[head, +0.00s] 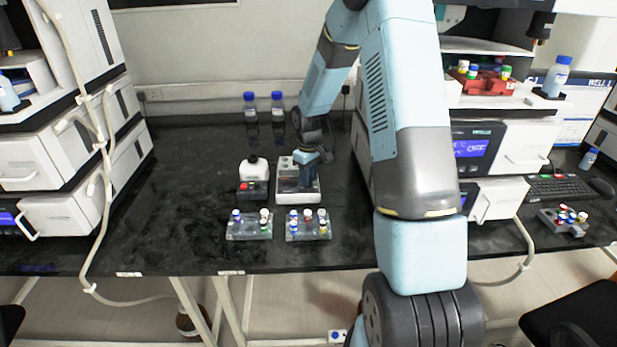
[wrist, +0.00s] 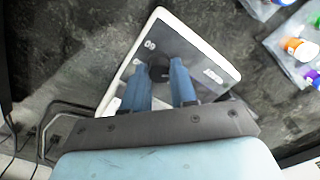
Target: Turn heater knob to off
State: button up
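The heater (head: 298,198), a low white-edged box with a grey top, stands on the black bench in the head view. In the wrist view the heater (wrist: 222,60) lies tilted, with white markings on its dark face. Its round black knob (wrist: 158,74) shows between the two blue fingers of my gripper (wrist: 160,68). In the head view my gripper (head: 308,180) points down over the heater, and the knob is hidden there. The fingers are apart, one on each side of the knob. I cannot tell whether they touch it.
Two vial racks (head: 249,232) (head: 308,232) stand in front of the heater. Blue-capped bottles (head: 250,105) stand behind. Cables (wrist: 42,130) lie behind the heater.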

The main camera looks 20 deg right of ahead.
jog(key=o, duration=0.5)
jog(key=shift+c, duration=0.2)
notch_tip(320, 180, up, 14)
jog(key=shift+f, duration=0.15)
dwell(0.5)
jog(key=s+a+r+m+t, duration=0.2)
jog(key=s+r+m, duration=0.1)
jog(key=s+r, duration=1.2)
jog(key=s+r+m+t, duration=0.1)
jog(key=s+r, duration=0.1)
jog(key=s, duration=0.7)
jog(key=s+r+m+t, duration=0.2)
jog(key=s, duration=0.7)
jog(key=shift+s+a+r+t, duration=0.2)
jog(key=shift+s+a+t, duration=0.1)
jog(key=shift+s+a, duration=0.1)
